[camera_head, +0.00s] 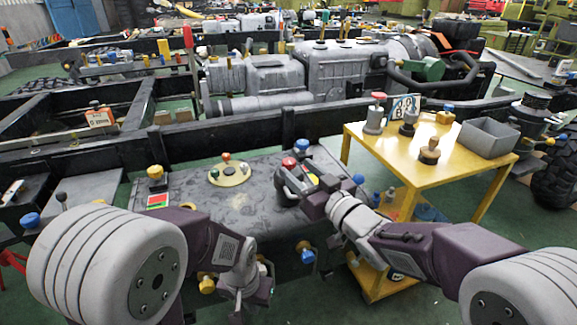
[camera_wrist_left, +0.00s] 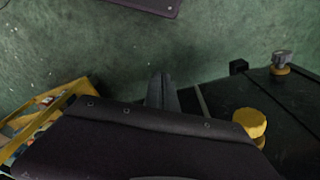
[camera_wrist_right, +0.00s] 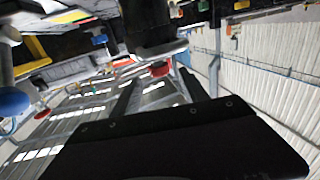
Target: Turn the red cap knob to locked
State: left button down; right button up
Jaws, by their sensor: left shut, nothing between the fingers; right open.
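A red cap knob (camera_head: 289,163) stands near the far right corner of the dark grey panel (camera_head: 215,205) in the head view. A red cap also shows in the right wrist view (camera_wrist_right: 160,69), beyond and between the fingertips. My right gripper (camera_head: 287,182) is open at the red knob's near side and partly hides it. I cannot tell whether its fingers touch the knob, nor how the knob is turned. My left gripper (camera_head: 243,300) is low at the panel's near side, away from the knob. Its fingers (camera_wrist_left: 161,88) are shut and empty in the left wrist view.
A blue-capped knob (camera_head: 302,146) stands close beside the red one. A round beige plate with small knobs (camera_head: 229,173) and a yellow-capped knob (camera_head: 155,174) are further left. A yellow table (camera_head: 390,150) with a grey bin (camera_head: 487,138) stands at the right.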

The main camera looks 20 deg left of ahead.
aim_at(293, 165)
jog(key=b+x, duration=0.1)
jog(key=x, duration=0.3)
jog(key=shift+w+a+f, duration=0.2)
jog(key=shift+w+a+r, duration=0.15)
jog(key=shift+w+a, duration=0.05)
